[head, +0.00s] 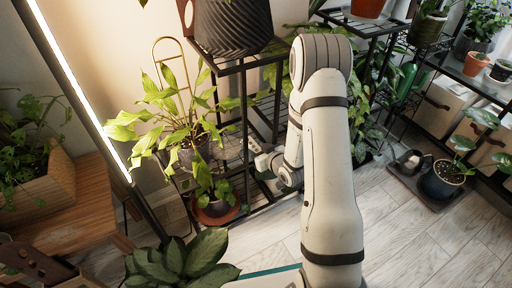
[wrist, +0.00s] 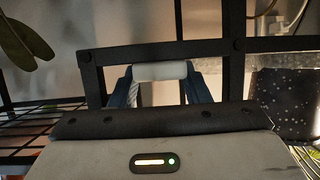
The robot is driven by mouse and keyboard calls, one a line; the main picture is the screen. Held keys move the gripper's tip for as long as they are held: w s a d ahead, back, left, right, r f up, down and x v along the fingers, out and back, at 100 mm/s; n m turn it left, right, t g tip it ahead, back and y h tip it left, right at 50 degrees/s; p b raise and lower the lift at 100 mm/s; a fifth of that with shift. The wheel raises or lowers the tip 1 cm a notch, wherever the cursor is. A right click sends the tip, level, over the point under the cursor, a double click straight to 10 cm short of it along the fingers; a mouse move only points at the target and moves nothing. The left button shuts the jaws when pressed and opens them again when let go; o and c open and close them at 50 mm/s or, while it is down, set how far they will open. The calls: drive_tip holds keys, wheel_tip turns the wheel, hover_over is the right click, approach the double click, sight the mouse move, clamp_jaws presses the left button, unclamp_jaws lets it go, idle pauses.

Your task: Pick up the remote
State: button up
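A pale, whitish bar, which I take for the remote (wrist: 160,71), spans the gap between the two blue-grey fingers of my gripper (wrist: 163,90) in the wrist view. Both fingers meet its sides, so my gripper is shut on it. Only its near end shows; its far part and any buttons are hidden. In the head view my gripper (head: 264,161) is low at the black plant stand, right of the leafy potted plants. It is small there and partly hidden by my arm.
A black metal plant stand (head: 244,124) has bars close around my gripper; a black bar (wrist: 166,50) crosses just beyond it in the wrist view. A leafy plant (head: 212,190) in a terracotta pot is close on the left.

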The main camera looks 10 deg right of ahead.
drive_tip(key=c, duration=0.5)
drive_tip(key=shift+r, duration=0.1)
drive_tip(key=shift+c, duration=0.2)
